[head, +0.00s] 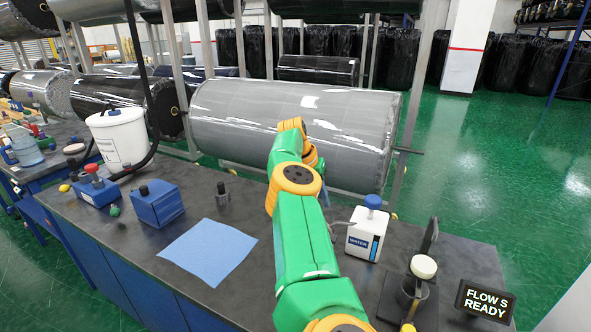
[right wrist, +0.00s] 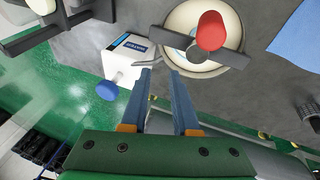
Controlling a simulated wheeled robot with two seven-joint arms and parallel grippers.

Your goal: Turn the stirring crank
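The crank, a dark bar (right wrist: 224,56) with a red knob (right wrist: 211,30), lies across a round cream-coloured bowl (right wrist: 181,20) in the right wrist view. In the head view the crank and bowl are hidden behind my green and orange right arm. My right gripper (right wrist: 161,72) is open, with two parallel blue-grey fingers and nothing between them. Its tips are beside the bowl's edge, apart from the red knob in the picture. My left gripper is not in view.
A white water bottle with a blue cap (head: 366,232) stands right of my arm; it also shows in the right wrist view (right wrist: 130,58). A dark stand (head: 412,290) and display sign (head: 485,301) are farther right. A blue sheet (head: 208,252) lies left. A big grey wrapped roll (head: 235,120) is behind.

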